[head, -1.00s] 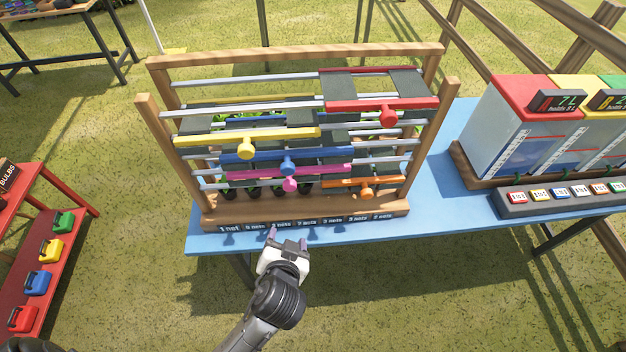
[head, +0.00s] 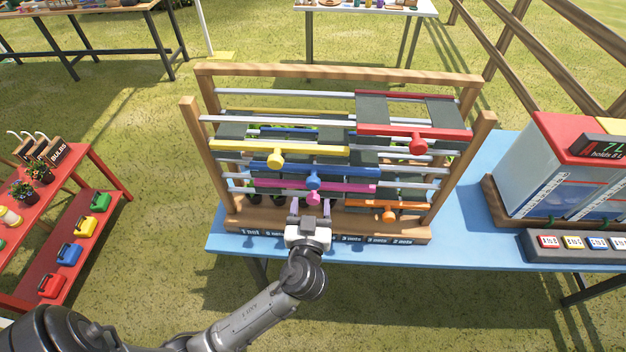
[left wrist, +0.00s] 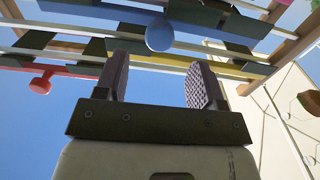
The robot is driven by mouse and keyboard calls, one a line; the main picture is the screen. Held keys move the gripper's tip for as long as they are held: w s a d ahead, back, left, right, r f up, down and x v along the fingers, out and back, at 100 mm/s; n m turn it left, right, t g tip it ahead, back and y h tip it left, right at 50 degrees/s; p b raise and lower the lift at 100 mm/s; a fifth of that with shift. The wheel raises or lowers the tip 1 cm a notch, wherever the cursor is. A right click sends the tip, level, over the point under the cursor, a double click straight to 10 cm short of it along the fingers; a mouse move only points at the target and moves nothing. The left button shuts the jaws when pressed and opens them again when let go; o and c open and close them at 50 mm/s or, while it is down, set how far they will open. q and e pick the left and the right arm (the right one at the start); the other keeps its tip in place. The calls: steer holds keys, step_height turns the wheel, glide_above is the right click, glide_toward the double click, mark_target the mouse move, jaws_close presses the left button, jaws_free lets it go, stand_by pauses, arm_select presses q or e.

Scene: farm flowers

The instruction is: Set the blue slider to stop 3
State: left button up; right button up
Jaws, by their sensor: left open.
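The blue slider (head: 340,174) is a long blue bar on a rail of the wooden frame (head: 350,72), with a round blue knob (head: 313,181) on its front. The knob also shows in the left wrist view (left wrist: 160,35), above and beyond the fingers. My left gripper (head: 311,210) is open and empty, in front of the frame's lower part and below the blue knob, apart from it. In the left wrist view its two fingers (left wrist: 152,85) stand wide apart. A label strip (head: 375,239) runs along the frame's base, partly hidden by the gripper. My right gripper is not in view.
Yellow (head: 277,158), red (head: 418,143), pink (head: 314,198) and orange (head: 389,214) knobs sit close around on other rails. The blue table (head: 470,220) carries clear tanks (head: 560,165) at right. A red shelf (head: 110,215) stands at left.

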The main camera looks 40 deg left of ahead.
mark_target(313, 186)
arm_select(q)
steer(key=x, duration=0.5)
steer(key=shift+w+a+p, duration=0.1)
steer(key=shift+w+p, duration=0.05)
steer(key=shift+p, duration=0.15)
steer(key=shift+x, duration=0.9)
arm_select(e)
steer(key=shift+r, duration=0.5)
